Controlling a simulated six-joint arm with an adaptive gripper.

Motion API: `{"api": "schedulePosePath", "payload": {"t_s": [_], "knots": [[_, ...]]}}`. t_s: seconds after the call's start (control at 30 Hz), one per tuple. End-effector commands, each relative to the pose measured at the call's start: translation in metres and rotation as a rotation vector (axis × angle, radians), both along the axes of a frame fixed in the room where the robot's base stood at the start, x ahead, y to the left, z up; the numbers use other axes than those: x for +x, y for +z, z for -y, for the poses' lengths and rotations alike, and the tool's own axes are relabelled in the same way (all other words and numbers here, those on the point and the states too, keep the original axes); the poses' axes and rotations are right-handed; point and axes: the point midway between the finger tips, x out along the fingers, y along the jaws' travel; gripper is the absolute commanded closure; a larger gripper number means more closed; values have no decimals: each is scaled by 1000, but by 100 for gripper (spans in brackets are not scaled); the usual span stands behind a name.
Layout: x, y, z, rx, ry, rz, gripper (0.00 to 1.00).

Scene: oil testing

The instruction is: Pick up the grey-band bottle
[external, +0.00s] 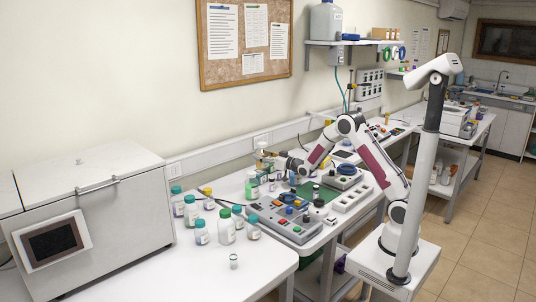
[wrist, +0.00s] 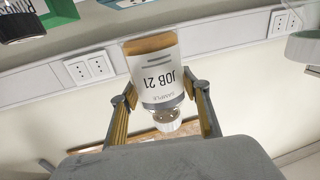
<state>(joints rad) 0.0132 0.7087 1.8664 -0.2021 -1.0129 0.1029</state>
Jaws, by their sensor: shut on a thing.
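The grey-band bottle (wrist: 157,72) is between the fingers of my gripper (wrist: 160,97) in the wrist view. It has a white cap, a grey band, a white label reading "JOB 21" and amber contents. The label reads upside down there, as the whole view is inverted. In the external view my gripper (external: 281,161) is near the back of the bench, by the wall, and the bottle (external: 262,156) is small at its end. My gripper is shut on the bottle, which looks held above the bench. Its contact with the fingers is partly hidden.
Several teal-capped bottles (external: 226,227) stand on the white bench (external: 190,270) left of the grey control panel (external: 286,220). A large white chest (external: 95,225) fills the left end. A shelf (external: 352,43) and a cork board (external: 245,40) are on the wall.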

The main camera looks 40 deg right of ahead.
Motion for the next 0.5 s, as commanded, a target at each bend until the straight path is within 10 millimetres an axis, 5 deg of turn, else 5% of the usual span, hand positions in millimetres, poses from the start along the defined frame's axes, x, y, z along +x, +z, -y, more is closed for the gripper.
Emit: {"api": "schedulePosePath", "payload": {"t_s": [0.5], "knots": [[0,62,0,0,1,6,93]]}}
